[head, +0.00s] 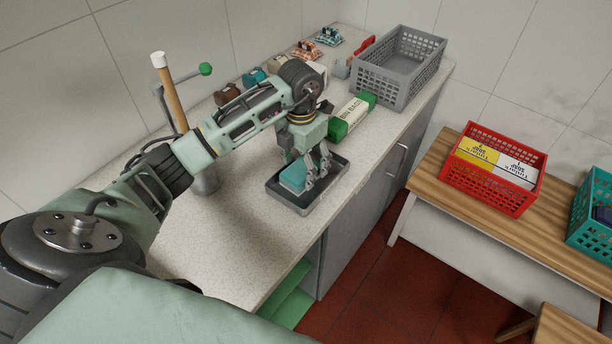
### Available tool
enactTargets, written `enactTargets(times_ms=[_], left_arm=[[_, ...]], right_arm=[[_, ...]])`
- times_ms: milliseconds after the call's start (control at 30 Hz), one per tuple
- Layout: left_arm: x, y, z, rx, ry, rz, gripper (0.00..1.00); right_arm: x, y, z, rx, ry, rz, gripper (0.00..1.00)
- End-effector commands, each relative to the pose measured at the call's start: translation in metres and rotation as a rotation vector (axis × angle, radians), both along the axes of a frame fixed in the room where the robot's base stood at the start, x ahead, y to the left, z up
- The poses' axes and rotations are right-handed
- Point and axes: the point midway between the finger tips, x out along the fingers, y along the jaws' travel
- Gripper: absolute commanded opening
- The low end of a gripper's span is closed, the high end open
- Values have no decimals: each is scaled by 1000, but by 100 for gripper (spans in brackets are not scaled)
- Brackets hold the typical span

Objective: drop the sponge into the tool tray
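A teal sponge (292,178) is at the left part of a dark tray with a metal rim (303,210), which sits on the counter near its front edge. My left gripper (317,170) points down over the tray, its fingers at the right end of the sponge. The fingers overlap the sponge's edge in this view. I cannot tell whether they grip it or stand apart, or whether the sponge rests on the tray floor. My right gripper is not in view.
A green and white packet (352,118) lies behind the tray, with a grey basket (400,65) beyond it. Several small items line the wall side. A wooden-handled tool (172,92) stands in a metal container (206,181). A red crate (490,185) is on a bench at right. Counter in front is clear.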

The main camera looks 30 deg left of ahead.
Motion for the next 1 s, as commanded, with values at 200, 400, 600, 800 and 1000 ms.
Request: enactTargets(times_ms=[200, 400, 600, 800, 1000], left_arm=[[0, 0, 0, 1, 0, 1, 72], [1, 0, 5, 1, -2, 1, 72], [1, 1, 39, 2, -5, 0, 72], [2, 1, 83, 1, -5, 1, 72], [1, 1, 111, 3, -3, 0, 72]], right_arm=[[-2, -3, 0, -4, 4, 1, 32], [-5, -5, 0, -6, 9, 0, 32], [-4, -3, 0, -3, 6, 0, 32], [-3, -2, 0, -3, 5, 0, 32], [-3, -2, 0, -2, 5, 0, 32]])
